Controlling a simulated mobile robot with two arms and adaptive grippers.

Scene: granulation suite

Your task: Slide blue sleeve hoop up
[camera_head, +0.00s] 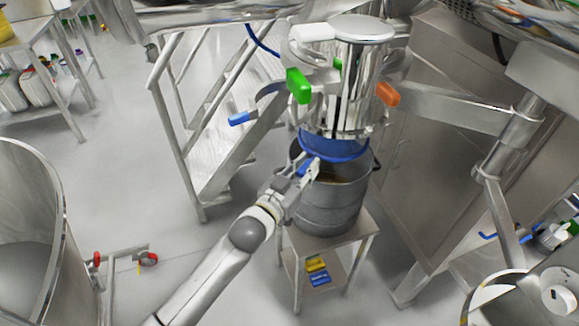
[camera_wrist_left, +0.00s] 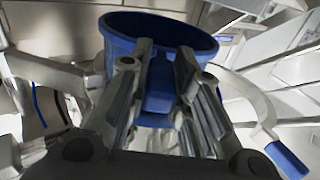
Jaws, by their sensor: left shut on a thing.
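The blue sleeve hoop (camera_head: 340,150) is a ring around the lower end of the shiny metal cylinder (camera_head: 352,85), just above the mouth of a grey metal drum (camera_head: 330,205). My left gripper (camera_head: 308,170) reaches in from the lower left to the hoop's near left side. In the left wrist view, the blue hoop (camera_wrist_left: 125,32) fills the top middle, and the fingers of my left gripper (camera_wrist_left: 165,55) are shut on its blue tab (camera_wrist_left: 160,92). The hoop's far side is hidden by the cylinder in the head view. My right gripper does not show.
The drum stands on a small metal stand (camera_head: 290,245) with yellow and blue items on its lower shelf. Metal steps (camera_head: 215,130) stand behind on the left; a large machine body stands right.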

